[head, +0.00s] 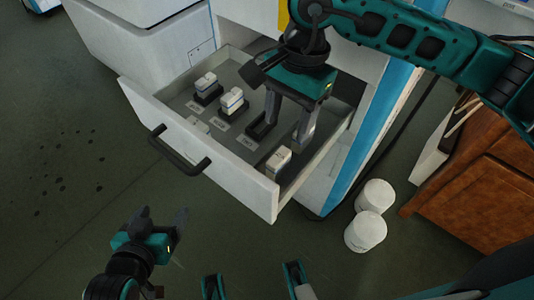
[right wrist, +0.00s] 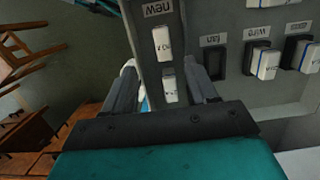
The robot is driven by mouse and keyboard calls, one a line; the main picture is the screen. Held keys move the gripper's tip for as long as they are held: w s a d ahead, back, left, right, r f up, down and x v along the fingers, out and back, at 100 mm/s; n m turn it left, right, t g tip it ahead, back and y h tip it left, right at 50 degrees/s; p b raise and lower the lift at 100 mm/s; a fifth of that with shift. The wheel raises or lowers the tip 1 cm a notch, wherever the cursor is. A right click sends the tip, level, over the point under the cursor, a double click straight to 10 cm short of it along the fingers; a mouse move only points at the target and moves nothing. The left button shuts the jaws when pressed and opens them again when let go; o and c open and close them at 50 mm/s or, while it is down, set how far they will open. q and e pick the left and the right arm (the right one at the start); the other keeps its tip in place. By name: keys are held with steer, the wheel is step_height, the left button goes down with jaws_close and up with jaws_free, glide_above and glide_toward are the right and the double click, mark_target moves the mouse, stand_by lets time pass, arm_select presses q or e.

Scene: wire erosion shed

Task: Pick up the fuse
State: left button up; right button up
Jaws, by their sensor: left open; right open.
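White fuses lie in the open drawer. One fuse (head: 278,158) is in the near right part of the drawer. In the right wrist view, a fuse (right wrist: 163,43) lies in the strip labelled "new", and a second fuse (right wrist: 169,88) is below it, between my fingers in the picture. My right gripper (head: 285,135) points down into the drawer, open, one finger close to the near right fuse; the right wrist view shows its fingers (right wrist: 160,70) apart with no visible grip. My left gripper (head: 162,216) is open and empty in front of the drawer.
Black holders carry white fuses (head: 232,100) (head: 205,82); the holder labelled "fan" (right wrist: 211,62) looks empty. The drawer front has a dark handle (head: 180,150). Two white cylinders (head: 375,195) (head: 365,231) stand on the floor, near a wooden cabinet (head: 480,170).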

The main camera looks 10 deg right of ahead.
mark_target(279, 156)
steer(key=shift+w+d+f, duration=0.25)
steer(key=shift+w+f, duration=0.15)
steer(key=f, duration=0.4)
steer(key=f+b, duration=0.1)
steer(key=shift+s+a+f, duration=0.3)
steer(key=shift+s+f, duration=0.05)
steer(key=shift+f, duration=0.05)
steer(key=shift+s+a+f+b, duration=0.1)
steer(key=shift+a+f+b, duration=0.15)
steer(key=shift+f, duration=0.75)
steer(key=shift+s+a+f+b, duration=0.15)
steer(key=shift+a+f, duration=0.1)
steer(key=shift+f, duration=0.75)
steer(key=shift+s+a+f+b, duration=0.15)
steer(key=shift+a+f, duration=0.1)
steer(key=shift+f, duration=0.75)
steer(key=c, duration=0.3)
jaws_close()
